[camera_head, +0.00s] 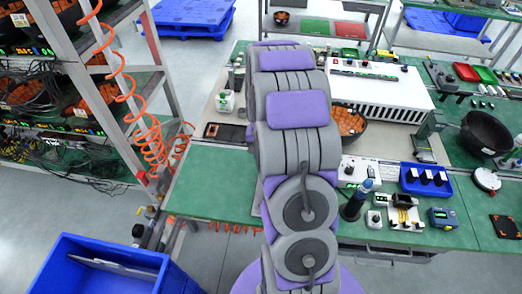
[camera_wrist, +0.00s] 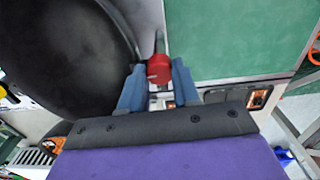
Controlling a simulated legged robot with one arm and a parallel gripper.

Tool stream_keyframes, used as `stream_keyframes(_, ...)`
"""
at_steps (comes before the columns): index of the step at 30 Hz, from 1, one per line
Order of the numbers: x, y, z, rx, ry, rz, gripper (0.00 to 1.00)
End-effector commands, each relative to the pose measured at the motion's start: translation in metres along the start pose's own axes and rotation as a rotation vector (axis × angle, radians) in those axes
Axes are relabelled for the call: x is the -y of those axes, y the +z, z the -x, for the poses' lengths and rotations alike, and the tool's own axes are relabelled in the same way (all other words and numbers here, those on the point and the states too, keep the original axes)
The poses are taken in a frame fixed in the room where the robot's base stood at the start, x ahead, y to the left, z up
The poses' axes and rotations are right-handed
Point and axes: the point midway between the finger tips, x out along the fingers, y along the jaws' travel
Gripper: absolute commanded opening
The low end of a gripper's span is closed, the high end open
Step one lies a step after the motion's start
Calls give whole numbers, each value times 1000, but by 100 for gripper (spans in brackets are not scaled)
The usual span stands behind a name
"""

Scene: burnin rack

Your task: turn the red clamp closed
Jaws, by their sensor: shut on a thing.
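In the wrist view the red clamp (camera_wrist: 158,68) is a small, rounded red piece beside the rim of a large black bowl (camera_wrist: 62,60). My gripper (camera_wrist: 158,78) has its two blue fingers on either side of the red clamp and is shut on it. How far the clamp is turned cannot be told. In the head view my arm covers the gripper and the clamp.
Green workbenches (camera_head: 205,185) stand ahead, with a white finned box (camera_head: 385,90) and a blue tray (camera_head: 425,180) on the right. A rack with a coiled orange hose (camera_head: 150,145) stands left, and a blue bin (camera_head: 115,270) is at lower left.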

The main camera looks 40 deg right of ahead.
Motion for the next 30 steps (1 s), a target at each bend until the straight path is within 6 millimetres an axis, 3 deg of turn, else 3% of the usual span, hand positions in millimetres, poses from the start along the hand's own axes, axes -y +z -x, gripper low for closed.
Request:
stream_keyframes(16,0,2,-2,7,2,-24,1)
stream_keyframes(17,0,2,-2,7,2,-24,33)
stream_keyframes(24,0,1,-1,4,1,-24,56)
stream_keyframes(30,1,0,-1,2,1,-24,57)
